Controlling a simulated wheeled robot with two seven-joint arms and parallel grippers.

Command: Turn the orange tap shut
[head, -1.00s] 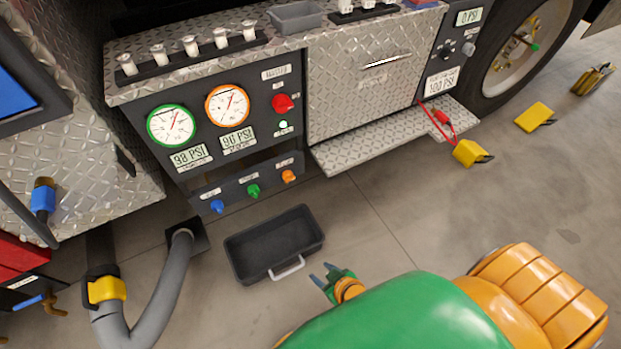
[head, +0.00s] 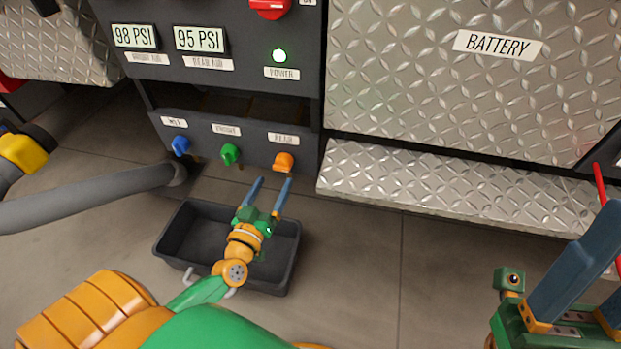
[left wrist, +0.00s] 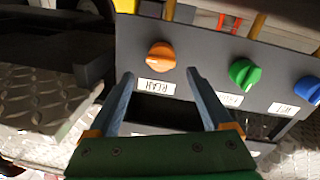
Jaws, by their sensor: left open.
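In the left wrist view the tap is beyond the gap between the fingers (left wrist: 160,75), with nothing gripped. My right gripper (head: 590,265) is at the lower right, partly cut off by the frame, its fingers apart.
The green tap (head: 230,153) and blue tap (head: 181,145) sit left of the orange one. A black tray (head: 172,238) lies on the floor under my left gripper. A grey hose (head: 85,200) runs at the left. A diamond-plate step (head: 430,195) juts out right of the panel.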

